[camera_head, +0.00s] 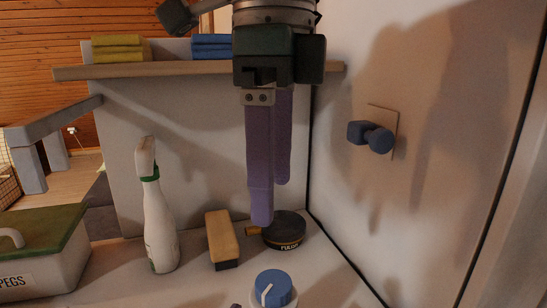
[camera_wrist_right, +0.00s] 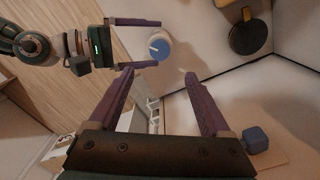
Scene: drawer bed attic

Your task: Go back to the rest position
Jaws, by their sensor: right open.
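My right gripper (camera_head: 272,202) hangs down in the middle of the head view, its two purple fingers apart with nothing between them. The same open gripper fills the lower part of the right wrist view (camera_wrist_right: 158,76). In the head view its fingertips show in front of the black round tin (camera_head: 284,230); I cannot tell the exact gap.
A white bottle (camera_head: 159,225), a wooden brush (camera_head: 221,238) and a blue knob (camera_head: 272,288) are on the worktop. A green-lidded peg box (camera_head: 45,250) is at left. A shelf (camera_head: 190,69) holds folded cloths. A blue wall knob (camera_head: 371,136) is on the right wall.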

